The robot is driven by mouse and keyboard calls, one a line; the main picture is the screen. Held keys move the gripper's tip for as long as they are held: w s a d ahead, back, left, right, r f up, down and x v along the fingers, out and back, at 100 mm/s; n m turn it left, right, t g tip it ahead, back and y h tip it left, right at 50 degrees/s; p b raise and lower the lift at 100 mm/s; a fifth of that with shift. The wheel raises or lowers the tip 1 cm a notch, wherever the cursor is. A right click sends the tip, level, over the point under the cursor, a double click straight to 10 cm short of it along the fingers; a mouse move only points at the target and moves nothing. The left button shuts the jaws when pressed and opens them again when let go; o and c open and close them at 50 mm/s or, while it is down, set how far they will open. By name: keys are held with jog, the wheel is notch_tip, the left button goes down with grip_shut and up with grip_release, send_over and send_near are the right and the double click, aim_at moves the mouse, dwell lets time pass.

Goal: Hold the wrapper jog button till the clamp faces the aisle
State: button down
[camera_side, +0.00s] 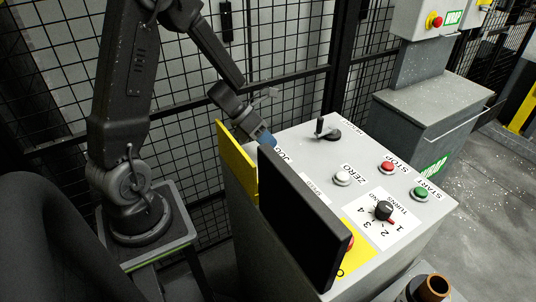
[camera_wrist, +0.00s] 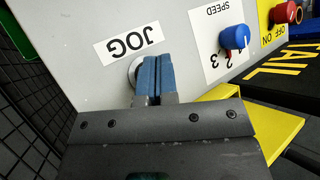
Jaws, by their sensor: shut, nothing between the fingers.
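The jog button shows in the wrist view as a silver ring (camera_wrist: 133,72) beside the JOG label (camera_wrist: 129,42), mostly hidden behind my fingers. My gripper (camera_wrist: 154,76) has its blue fingertips together, over the button. I cannot tell whether they touch or press it. In the side view my gripper (camera_side: 263,137) reaches down to the panel's far left corner by the JOG label (camera_side: 283,157). The button is hidden there. I cannot make out a clamp in either view.
The grey control panel (camera_side: 300,143) carries a small lever (camera_side: 322,128), ZERO (camera_side: 342,177), red STOP (camera_side: 387,168) and green START (camera_side: 421,193) buttons and a black turning knob (camera_side: 383,210). A black board (camera_side: 300,220) and yellow plate (camera_side: 236,160) stand along its left side. Mesh fence (camera_side: 285,60) stands behind.

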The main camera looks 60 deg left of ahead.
jog(key=shift+r, duration=0.1)
jog(key=shift+r, duration=2.5)
jog(key=shift+w, duration=0.1)
notch_tip(320, 180, up, 14)
jog(key=n+t+y, duration=0.6)
jog(key=n+y, duration=0.4)
jog(key=n, duration=1.2)
jog(key=s+d+n+g+h, duration=0.3)
jog(key=s+d+n+g, duration=0.3)
jog(key=s+d+n, duration=0.5)
jog(key=s+f+n, duration=0.1)
jog(key=s+n, duration=0.2)
jog(key=s, duration=0.1)
jog(key=shift+d+n+g, duration=0.2)
jog(key=shift+n+g, duration=0.1)
